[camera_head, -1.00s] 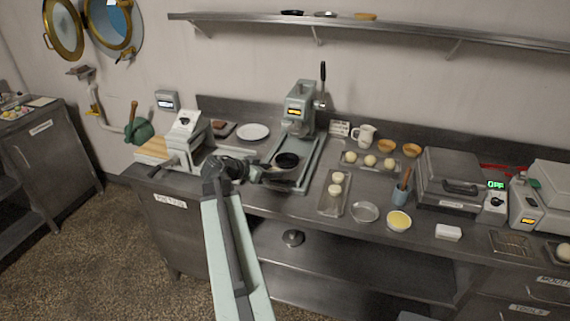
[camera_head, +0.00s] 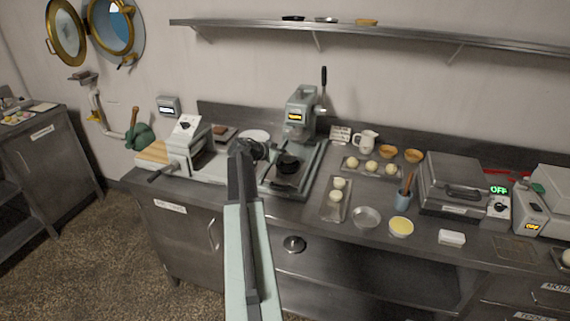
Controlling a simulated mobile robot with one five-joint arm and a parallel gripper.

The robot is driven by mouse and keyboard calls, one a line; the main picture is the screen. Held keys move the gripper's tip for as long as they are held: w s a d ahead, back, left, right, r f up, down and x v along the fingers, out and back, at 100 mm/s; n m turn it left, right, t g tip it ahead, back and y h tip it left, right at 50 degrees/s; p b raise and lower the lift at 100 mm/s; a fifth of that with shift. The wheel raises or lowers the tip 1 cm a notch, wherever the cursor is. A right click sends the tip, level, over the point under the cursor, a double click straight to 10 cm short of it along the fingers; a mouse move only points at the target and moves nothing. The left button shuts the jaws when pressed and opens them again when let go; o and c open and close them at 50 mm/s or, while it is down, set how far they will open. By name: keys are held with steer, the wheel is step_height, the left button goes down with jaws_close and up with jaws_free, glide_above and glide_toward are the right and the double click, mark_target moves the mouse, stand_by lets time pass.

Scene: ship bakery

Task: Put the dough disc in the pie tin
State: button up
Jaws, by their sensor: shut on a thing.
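My gripper (camera_head: 276,157) is at the press, reaching in from the left by a dark round tin (camera_head: 287,167) on the press base. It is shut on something. What it holds is small and dark in this view, and I cannot make out a dough disc. The gripper and the dark tin overlap, so I cannot tell whether they touch. A shallow silvery round tin (camera_head: 366,218) stands on the counter, right of the press and near the front edge.
The pale green press (camera_head: 301,115) stands behind my gripper. A shelf (camera_head: 380,33) runs above.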

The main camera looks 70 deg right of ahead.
mark_target(285, 163)
step_height(285, 163, down, 4)
steer(key=b, duration=0.2)
steer(key=shift+b, duration=0.4)
steer(key=shift+r, duration=0.25)
steer(key=shift+f, duration=0.2)
steer(key=o, duration=1.1)
steer(key=shift+r, duration=0.2)
